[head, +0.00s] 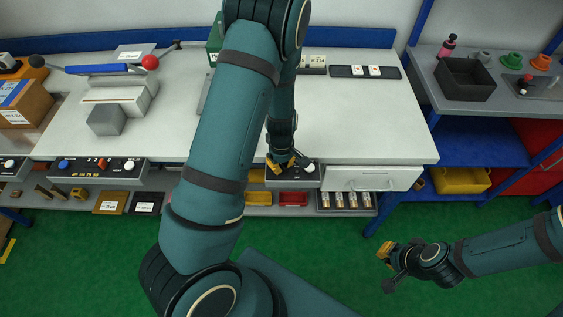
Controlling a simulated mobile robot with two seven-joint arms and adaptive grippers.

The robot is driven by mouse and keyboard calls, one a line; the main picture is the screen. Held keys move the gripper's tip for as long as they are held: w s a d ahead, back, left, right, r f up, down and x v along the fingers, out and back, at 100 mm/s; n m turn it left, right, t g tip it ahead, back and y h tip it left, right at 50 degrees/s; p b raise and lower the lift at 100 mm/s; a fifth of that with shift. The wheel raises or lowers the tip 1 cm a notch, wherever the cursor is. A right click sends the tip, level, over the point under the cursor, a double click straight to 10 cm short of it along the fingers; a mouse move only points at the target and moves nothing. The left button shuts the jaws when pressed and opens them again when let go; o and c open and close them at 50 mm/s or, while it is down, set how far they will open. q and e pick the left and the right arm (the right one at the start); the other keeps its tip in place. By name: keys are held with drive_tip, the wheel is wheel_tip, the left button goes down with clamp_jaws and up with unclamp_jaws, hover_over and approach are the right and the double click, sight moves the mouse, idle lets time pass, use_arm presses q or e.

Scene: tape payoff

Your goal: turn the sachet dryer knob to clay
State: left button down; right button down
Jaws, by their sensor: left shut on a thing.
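A black control panel (296,176) sits at the front edge of the white bench, with a pale round button or knob (309,168) on its right part. My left gripper (279,164), with yellow fingers, reaches down onto the left part of this panel and is shut on a small knob there. The fingers hide the knob, so its pointer and setting cannot be read. The panel's markings are too small to read. My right gripper (386,268) is apart from everything, over the green floor at lower right, and looks open and empty.
Another control panel (98,166) with a blue knob is at the front left. A lever press (115,85) stands behind it. A white drawer (372,178) is right of my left gripper. A dark bin (465,79) stands on the right-hand bench.

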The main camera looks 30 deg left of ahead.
sight(281, 165)
use_arm(q)
drive_tip(key=shift+s+n, duration=0.1)
drive_tip(key=shift+n, duration=0.5)
drive_tip(key=shift+f, duration=0.1)
drive_tip(key=c, duration=1)
unclamp_jaws()
drive_tip(key=shift+c, duration=0.2)
wheel_tip(281, 165, up, 12)
